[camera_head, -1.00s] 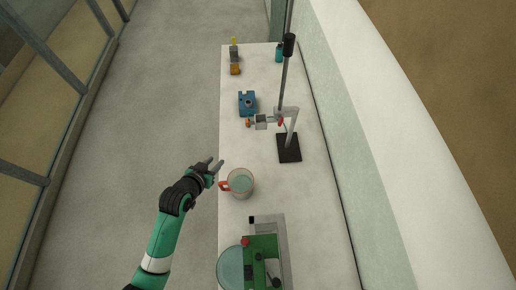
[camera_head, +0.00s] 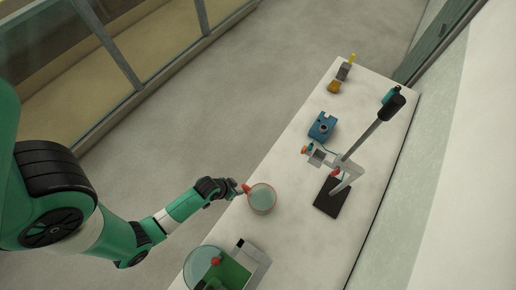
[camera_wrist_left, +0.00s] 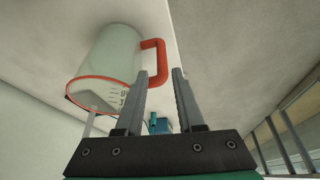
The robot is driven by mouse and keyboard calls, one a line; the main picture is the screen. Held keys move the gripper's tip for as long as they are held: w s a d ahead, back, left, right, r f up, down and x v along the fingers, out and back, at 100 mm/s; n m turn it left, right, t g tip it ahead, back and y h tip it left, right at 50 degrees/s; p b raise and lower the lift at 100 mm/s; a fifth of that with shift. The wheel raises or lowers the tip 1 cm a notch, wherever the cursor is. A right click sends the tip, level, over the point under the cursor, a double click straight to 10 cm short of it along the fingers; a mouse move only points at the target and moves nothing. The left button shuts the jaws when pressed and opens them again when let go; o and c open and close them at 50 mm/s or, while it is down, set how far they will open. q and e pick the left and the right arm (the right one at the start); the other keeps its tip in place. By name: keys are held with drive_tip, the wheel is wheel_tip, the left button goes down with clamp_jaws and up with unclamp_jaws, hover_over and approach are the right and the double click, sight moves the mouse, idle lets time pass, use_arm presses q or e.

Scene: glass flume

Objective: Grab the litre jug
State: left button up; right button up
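The litre jug (camera_head: 262,199) is clear, with a red rim and a red handle, and stands on the white bench near its left edge. In the left wrist view the jug (camera_wrist_left: 118,52) fills the upper left, with dark graduation marks. Its red handle (camera_wrist_left: 161,62) points toward my fingers. My left gripper (camera_head: 240,188) is at the handle side of the jug. In the wrist view its two fingers (camera_wrist_left: 161,85) are apart, with the handle's outer bar showing between their tips. I cannot tell whether a finger touches it. My right gripper is not in view.
Behind the jug stand a black-based stand (camera_head: 332,197) with a tall rod and clamp, and a blue device (camera_head: 322,126). A green apparatus with a round glass vessel (camera_head: 202,262) is in front.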

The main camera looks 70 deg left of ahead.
use_arm(q)
drive_tip(key=b+x, duration=0.2)
drive_tip(key=x, duration=0.2)
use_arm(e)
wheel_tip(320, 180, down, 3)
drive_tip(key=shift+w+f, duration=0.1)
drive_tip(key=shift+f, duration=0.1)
use_arm(q)
drive_tip(key=b+x, duration=0.4)
drive_tip(key=x, duration=0.1)
drive_tip(key=shift+s+a, duration=0.15)
drive_tip(key=shift+f, duration=0.1)
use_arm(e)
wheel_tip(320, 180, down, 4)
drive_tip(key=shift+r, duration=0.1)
use_arm(q)
clamp_jaws()
idle(0.4)
